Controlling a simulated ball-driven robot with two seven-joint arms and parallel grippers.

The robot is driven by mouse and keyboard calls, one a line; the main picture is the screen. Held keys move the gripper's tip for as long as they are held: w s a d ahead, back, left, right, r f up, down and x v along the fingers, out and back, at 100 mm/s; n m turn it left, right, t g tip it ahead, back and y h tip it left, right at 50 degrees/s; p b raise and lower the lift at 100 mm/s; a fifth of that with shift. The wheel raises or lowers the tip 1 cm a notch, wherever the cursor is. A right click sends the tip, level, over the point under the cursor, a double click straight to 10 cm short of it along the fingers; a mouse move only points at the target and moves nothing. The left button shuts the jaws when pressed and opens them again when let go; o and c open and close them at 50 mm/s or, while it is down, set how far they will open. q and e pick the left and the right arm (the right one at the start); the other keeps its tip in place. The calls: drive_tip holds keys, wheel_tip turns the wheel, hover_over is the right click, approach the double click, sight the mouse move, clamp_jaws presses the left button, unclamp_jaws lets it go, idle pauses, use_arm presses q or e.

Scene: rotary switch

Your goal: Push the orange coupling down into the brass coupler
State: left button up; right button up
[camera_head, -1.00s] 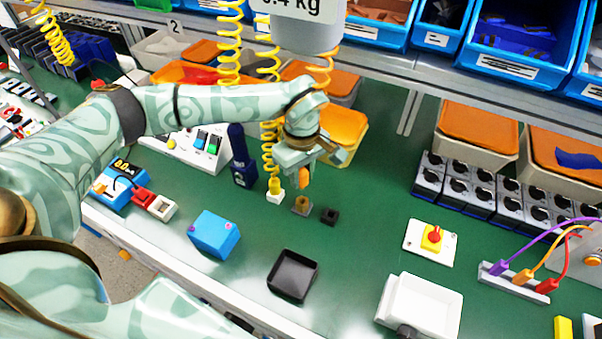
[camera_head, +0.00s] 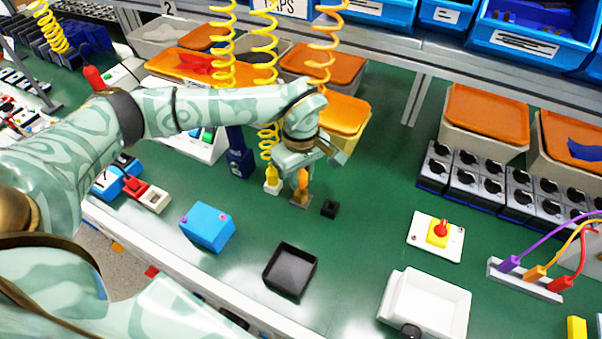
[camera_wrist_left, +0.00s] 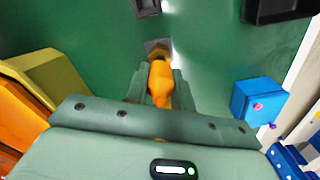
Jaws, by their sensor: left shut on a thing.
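The orange coupling (camera_head: 302,181) is upright between the fingers of my left gripper (camera_head: 301,176), which is shut on it. In the left wrist view the coupling (camera_wrist_left: 160,84) sits between both fingertips. The brass coupler (camera_head: 299,200) stands on the green bench directly under the coupling. In the left wrist view the brass coupler (camera_wrist_left: 157,46) shows just beyond the coupling's tip. The coupling's lower end meets or nearly meets the coupler; I cannot tell how deep it sits. My right gripper is not in view.
A small black block (camera_head: 329,209) stands right of the coupler. A yellow coiled hose with a white end (camera_head: 272,187) hangs close on the left. A blue box (camera_head: 207,227) and a black tray (camera_head: 290,271) lie nearer the front.

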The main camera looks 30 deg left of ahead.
use_arm(q)
drive_tip(key=shift+f, duration=0.55)
drive_tip(key=shift+f, duration=0.1)
idle(0.4)
drive_tip(key=shift+f, duration=0.55)
drive_tip(key=shift+f, duration=0.2)
idle(0.5)
drive_tip(key=o, duration=1.1)
wheel_tip(320, 180, up, 16)
drive_tip(key=p, duration=0.4)
